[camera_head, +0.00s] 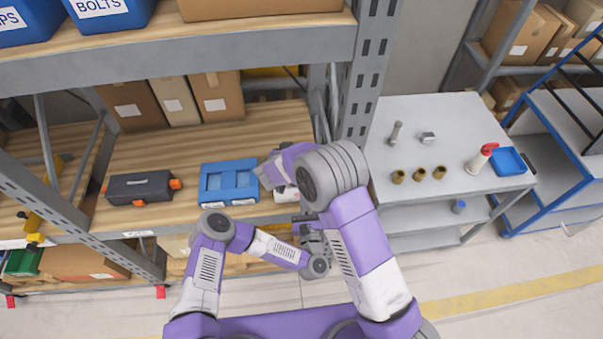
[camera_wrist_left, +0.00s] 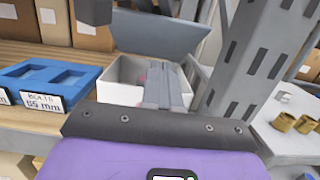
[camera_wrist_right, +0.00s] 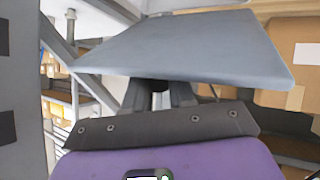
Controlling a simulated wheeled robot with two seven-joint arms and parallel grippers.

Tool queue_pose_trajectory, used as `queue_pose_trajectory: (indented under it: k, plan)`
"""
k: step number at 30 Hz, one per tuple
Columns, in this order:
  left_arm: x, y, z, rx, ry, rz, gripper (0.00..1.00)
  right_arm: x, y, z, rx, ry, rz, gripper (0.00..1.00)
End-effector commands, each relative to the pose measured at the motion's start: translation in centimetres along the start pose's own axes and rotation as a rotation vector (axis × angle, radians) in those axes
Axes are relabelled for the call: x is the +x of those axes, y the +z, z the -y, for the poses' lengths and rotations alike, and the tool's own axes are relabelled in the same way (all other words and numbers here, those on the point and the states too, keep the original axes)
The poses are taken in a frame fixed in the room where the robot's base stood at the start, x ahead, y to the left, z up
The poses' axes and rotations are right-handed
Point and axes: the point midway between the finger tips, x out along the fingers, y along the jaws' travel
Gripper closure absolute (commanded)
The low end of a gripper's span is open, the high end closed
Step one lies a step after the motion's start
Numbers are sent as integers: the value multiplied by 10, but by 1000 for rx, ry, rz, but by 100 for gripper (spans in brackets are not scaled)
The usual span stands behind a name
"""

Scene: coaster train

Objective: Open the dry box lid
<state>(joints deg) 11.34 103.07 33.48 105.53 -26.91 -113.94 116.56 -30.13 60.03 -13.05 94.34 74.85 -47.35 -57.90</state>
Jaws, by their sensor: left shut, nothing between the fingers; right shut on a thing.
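The dry box (camera_wrist_left: 120,77) is a white open-topped box on the shelf. Its grey lid (camera_wrist_left: 160,32) stands raised and tilted above it in the left wrist view. In the head view the box (camera_head: 287,193) is mostly hidden by my right arm. My right gripper (camera_wrist_right: 160,98) is shut on an edge of the lid (camera_wrist_right: 190,50), which spans the right wrist view. My left gripper (camera_wrist_left: 165,85) is shut and empty, its fingers in front of the box and overlapping its opening in the picture. Contact with the box is unclear. A small reddish patch shows inside the box.
A blue tray (camera_head: 229,182) and a black case with orange ends (camera_head: 140,187) sit left of the box. A grey upright post (camera_head: 372,70) stands to the right. Beyond it a grey table (camera_head: 440,205) holds brown cups and a red-topped bottle.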

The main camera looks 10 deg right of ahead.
Motion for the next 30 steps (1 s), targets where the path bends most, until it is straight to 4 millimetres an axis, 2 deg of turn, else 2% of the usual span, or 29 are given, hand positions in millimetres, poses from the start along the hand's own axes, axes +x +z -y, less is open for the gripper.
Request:
queue_pose_trajectory:
  k: [1,6,12,30]
  plan:
    - [13,1,-1,3,3,5,100,0,-1,0,1,0,-2,100]
    - [48,0,0,2,1,3,100,0,-1,0,1,0,-2,100]
    - [69,20,0,1,0,1,100,0,-1,0,1,0,-2,100]
    - [78,30,0,1,1,-11,100,0,-1,0,1,0,-2,100]
